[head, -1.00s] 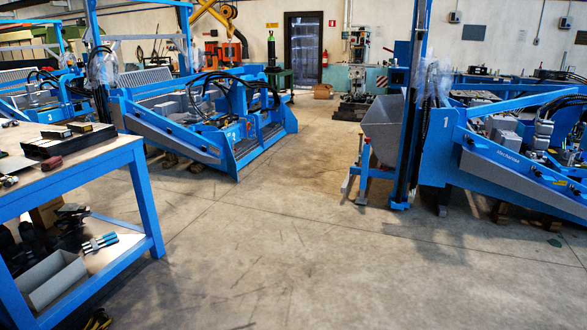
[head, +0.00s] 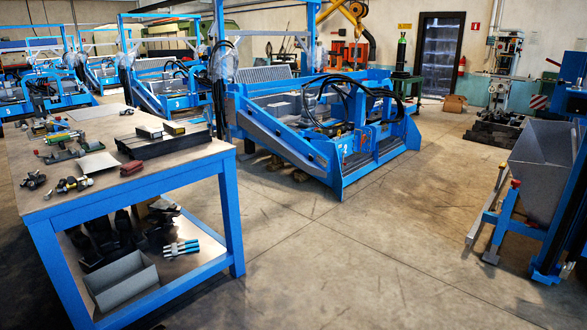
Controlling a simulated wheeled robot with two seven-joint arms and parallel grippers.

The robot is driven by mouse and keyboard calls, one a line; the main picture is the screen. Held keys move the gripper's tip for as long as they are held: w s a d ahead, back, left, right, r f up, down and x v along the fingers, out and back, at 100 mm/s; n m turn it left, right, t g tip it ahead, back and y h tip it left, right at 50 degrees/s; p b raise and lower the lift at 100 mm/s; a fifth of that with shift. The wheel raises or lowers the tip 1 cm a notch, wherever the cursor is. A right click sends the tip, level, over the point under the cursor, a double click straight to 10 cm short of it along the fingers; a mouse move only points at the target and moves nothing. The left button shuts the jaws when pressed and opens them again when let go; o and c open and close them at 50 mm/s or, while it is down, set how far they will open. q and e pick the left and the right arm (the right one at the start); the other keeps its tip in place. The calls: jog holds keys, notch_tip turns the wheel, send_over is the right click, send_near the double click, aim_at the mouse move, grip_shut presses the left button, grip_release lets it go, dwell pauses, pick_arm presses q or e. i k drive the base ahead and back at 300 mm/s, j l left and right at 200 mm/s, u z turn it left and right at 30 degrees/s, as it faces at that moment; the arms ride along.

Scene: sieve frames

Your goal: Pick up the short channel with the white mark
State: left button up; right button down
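A grey open-topped piece, shaped like a channel or bin (head: 122,282), lies on the lower shelf of the blue workbench at the left. I see no clear white mark on it and cannot tell whether it is the short channel. On the bench top lies a long black piece (head: 160,146) with small blocks on it. A pale grey piece (head: 98,164) lies to its left. No white-marked channel can be made out at this distance. Neither of my grippers is in view.
A blue machine (head: 330,150) stands behind. Another machine with a grey hopper (head: 540,170) is at right. The floor between is clear.

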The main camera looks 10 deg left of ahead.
aim_at(145, 131)
jog(key=i+j+u, duration=0.1)
jog(key=i+u, duration=0.35)
jog(key=i, duration=0.2)
jog(key=i+l+u, duration=0.15)
jog(key=i+u, duration=0.35)
jog(key=i+j, duration=0.1)
jog(key=i, duration=0.4)
jog(key=i+j, duration=0.1)
jog(key=i, duration=0.35)
jog(key=i+j+z, duration=0.35)
jog(key=i, duration=0.15)
jog(key=i+j+z, duration=0.4)
